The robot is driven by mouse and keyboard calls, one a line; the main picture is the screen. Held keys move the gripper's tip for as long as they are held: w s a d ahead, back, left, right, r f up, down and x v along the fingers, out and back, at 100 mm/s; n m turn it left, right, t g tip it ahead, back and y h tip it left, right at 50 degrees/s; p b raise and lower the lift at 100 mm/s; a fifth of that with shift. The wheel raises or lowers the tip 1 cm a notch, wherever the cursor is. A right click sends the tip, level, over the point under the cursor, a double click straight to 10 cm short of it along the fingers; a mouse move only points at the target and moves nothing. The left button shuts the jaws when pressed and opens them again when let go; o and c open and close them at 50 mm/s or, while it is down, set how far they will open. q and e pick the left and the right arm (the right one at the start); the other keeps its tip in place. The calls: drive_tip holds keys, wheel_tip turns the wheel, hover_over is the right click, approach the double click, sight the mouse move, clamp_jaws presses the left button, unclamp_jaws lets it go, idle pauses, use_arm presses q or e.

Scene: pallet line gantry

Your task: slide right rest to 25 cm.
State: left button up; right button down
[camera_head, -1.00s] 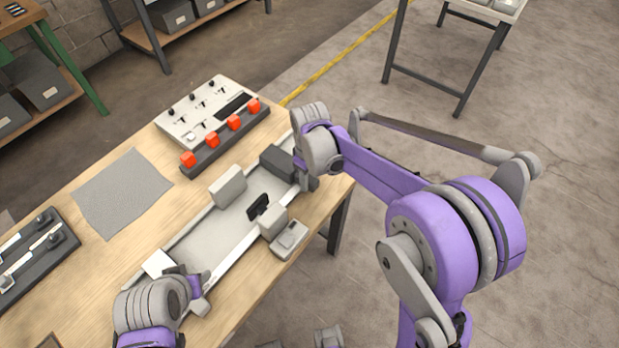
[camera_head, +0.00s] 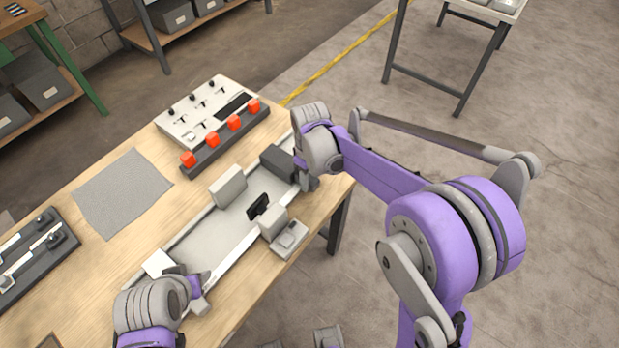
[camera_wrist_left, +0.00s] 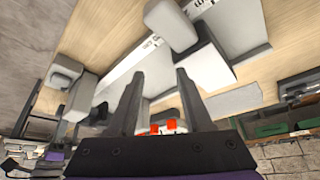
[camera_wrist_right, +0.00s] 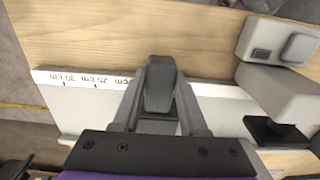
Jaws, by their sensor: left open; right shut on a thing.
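The long pale bed (camera_head: 222,238) with a printed scale lies on the wooden bench. A dark grey block (camera_head: 276,161), apparently the right rest, is near the bed's far right end. My right gripper (camera_head: 306,182) is beside that end. In the right wrist view my right gripper (camera_wrist_right: 160,90) is shut on a dark grey piece (camera_wrist_right: 160,72), apparently part of the right rest. The scale (camera_wrist_right: 88,79) shows upside-down 30 cm and 25 cm marks left of the fingers; the fingers hide marks nearby. My left gripper (camera_wrist_left: 155,95) is open and empty near the bed's near end.
A pale block (camera_head: 228,186), a small black plate (camera_head: 258,206) and a pale unit with a pad (camera_head: 289,239) stand along the bed. A switch panel (camera_head: 205,112) and a dark strip with red cubes (camera_head: 226,142) lie behind. A grey mat (camera_head: 122,193) lies left.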

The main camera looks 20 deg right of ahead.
use_arm(q)
drive_tip(key=shift+f, duration=0.1)
use_arm(e)
drive_tip(key=w+d, duration=0.4)
drive_tip(key=d, duration=0.1)
drive_tip(key=w+d, duration=0.2)
drive_tip(key=shift+d, duration=0.3)
drive_tip(key=shift+c, duration=2.2)
unclamp_jaws()
drive_tip(key=shift+r, duration=0.1)
use_arm(q)
drive_tip(key=shift+r, duration=0.3)
use_arm(e)
wheel_tip(320, 180, up, 11)
drive_tip(key=shift+f, duration=0.2)
